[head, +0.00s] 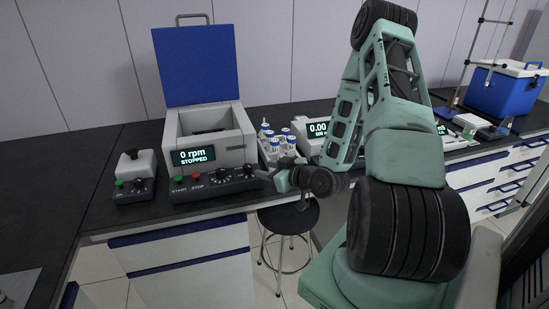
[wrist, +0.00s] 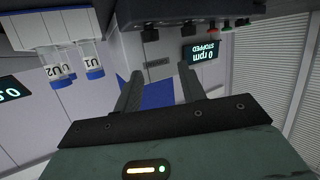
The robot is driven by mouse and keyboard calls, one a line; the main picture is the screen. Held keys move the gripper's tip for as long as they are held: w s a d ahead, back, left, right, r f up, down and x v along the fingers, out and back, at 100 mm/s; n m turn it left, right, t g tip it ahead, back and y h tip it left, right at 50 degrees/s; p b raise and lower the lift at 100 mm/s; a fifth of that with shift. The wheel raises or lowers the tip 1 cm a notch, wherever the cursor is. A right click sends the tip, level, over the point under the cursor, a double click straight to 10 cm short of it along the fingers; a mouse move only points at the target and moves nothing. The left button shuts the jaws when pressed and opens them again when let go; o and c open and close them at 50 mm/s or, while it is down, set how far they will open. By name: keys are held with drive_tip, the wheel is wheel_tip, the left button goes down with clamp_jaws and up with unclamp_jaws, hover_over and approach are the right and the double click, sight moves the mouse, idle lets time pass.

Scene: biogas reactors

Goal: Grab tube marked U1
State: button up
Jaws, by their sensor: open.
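The tube marked U1 (wrist: 91,64) has a clear body and a blue cap. It shows at the upper left of the wrist view, which looks upside down. A tube marked U2 (wrist: 53,72) is beside it, and another tube is partly hidden between them. They sit in a white rack (wrist: 30,32). In the head view several blue-capped tubes (head: 273,143) stand in the rack, their labels too small to read. My gripper (wrist: 161,76) is open and empty, apart from U1. In the head view my gripper (head: 280,181) is near the bench's front edge, in front of the rack.
A centrifuge (head: 215,128) with its blue lid raised reads 0 rpm, STOPPED, left of the rack. A small mixer (head: 134,168) stands further left. A balance (head: 316,131) is right of the rack, partly behind my arm. A stool (head: 287,219) stands below the bench edge.

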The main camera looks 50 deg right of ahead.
drive_tip(key=s+d+m+t+h, duration=0.2)
drive_tip(key=s+d+m+h, duration=0.3)
drive_tip(key=d, duration=0.3)
drive_tip(key=b, duration=0.8)
approach(277, 143)
drive_tip(key=shift+n+h, duration=0.3)
drive_tip(key=shift+p+x, duration=1.2)
drive_tip(key=shift+x, duration=4.65)
drive_tip(key=shift+a, duration=0.1)
clamp_jaws()
